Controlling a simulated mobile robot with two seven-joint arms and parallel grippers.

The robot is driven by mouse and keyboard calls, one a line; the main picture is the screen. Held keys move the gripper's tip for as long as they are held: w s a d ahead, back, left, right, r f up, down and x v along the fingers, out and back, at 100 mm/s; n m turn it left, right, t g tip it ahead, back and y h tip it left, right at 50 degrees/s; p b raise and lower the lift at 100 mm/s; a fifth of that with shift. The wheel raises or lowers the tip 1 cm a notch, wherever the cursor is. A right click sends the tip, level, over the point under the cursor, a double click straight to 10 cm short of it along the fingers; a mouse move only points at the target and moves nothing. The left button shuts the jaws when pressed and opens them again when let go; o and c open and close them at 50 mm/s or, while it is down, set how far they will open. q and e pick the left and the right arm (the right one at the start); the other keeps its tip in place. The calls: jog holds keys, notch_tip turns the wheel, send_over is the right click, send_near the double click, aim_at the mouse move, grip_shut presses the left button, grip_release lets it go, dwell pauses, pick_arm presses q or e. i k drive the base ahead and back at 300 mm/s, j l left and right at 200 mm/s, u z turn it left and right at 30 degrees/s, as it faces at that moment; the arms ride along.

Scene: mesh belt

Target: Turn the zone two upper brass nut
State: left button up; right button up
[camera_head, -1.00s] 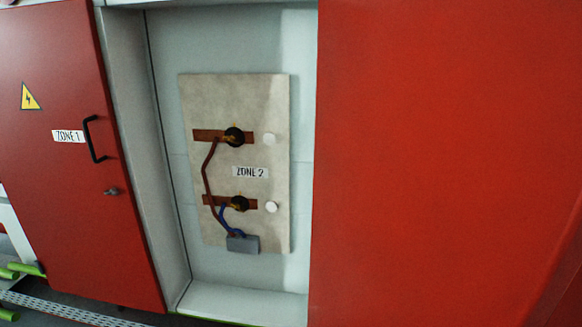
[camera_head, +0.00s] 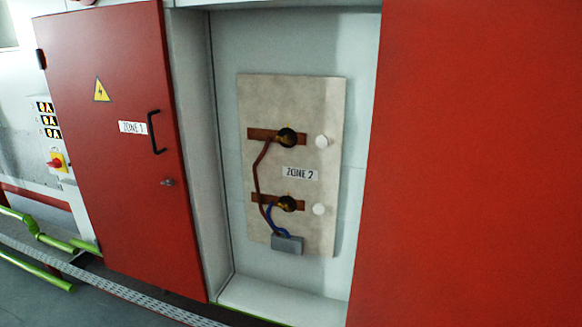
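The zone two panel (camera_head: 310,95) is a pale board inside an open white cabinet recess, with a "ZONE 2" label (camera_head: 300,173) at its middle. The upper nut (camera_head: 287,138) looks dark with some brass colour and sits on the upper copper-brown bar (camera_head: 262,134). White round knobs stand right of each nut, upper (camera_head: 321,141) and lower (camera_head: 318,209). Neither of my grippers shows.
A red "ZONE 1" door (camera_head: 110,190) with a black handle (camera_head: 155,132) stands left of the recess. A large red panel (camera_head: 475,170) fills the right. A grey box (camera_head: 287,244) holds the cable ends. Green pipes (camera_head: 50,239) and a perforated rail (camera_head: 110,285) run low at left.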

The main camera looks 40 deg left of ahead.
aim_at(286, 139)
jog(key=k+j, duration=0.15)
jog(key=j, duration=0.25)
jog(key=k+j, duration=0.15)
jog(key=j, duration=0.2)
jog(key=i+j, duration=0.15)
jog(key=j, duration=0.15)
jog(key=i+j, duration=0.15)
jog(key=j, duration=0.15)
jog(key=i+j, duration=0.2)
jog(key=j, duration=0.1)
